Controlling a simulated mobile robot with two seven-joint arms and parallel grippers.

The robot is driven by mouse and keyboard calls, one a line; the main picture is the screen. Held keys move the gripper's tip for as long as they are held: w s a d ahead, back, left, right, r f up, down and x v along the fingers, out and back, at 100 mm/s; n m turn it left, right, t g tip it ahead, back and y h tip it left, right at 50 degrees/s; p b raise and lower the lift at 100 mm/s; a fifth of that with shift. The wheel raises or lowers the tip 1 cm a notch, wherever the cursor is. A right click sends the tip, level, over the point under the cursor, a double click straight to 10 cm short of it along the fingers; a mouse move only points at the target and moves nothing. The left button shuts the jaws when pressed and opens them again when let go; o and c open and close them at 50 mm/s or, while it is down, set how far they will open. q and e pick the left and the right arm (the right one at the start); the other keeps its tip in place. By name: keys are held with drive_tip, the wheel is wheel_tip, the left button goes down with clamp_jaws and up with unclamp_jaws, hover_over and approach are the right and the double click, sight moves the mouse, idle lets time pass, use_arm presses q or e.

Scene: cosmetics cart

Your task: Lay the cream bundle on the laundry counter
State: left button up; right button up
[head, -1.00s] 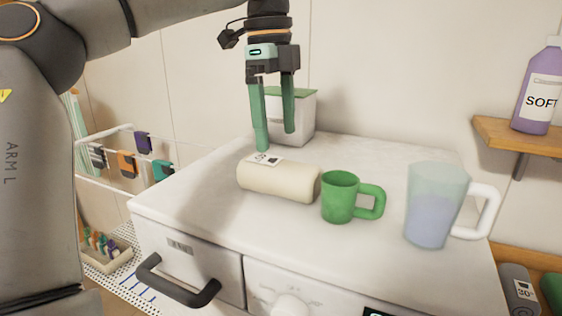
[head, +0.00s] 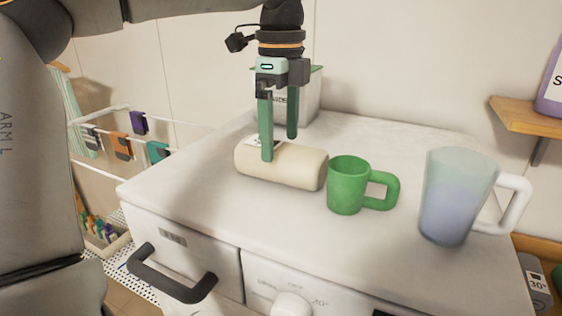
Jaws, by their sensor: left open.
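The cream bundle (head: 298,170) is a rolled, cylinder-like piece with a pale printed label. It lies on its side on the white counter top (head: 262,213) of the appliance, in the middle of the head view. My left gripper (head: 280,149) points down over it with its two green fingers apart. The near finger overlaps the bundle's front side in the picture and the far finger shows behind it. The near finger partly hides the label, and I cannot tell whether either finger touches the bundle. My right gripper does not show.
A green mug (head: 346,186) stands just right of the bundle. A clear jug (head: 455,200) with bluish liquid stands farther right. A white container (head: 309,95) is behind the gripper. A wooden shelf (head: 528,117) holds a purple bottle. A drying rack stands left.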

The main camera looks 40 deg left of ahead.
sight(281, 145)
use_arm(q)
wheel_tip(281, 145, down, 5)
drive_tip(key=shift+r+p, duration=0.15)
drive_tip(key=shift+p, duration=0.2)
drive_tip(key=c, duration=1.2)
drive_tip(key=shift+r, duration=0.1)
drive_tip(key=shift+c, duration=0.2)
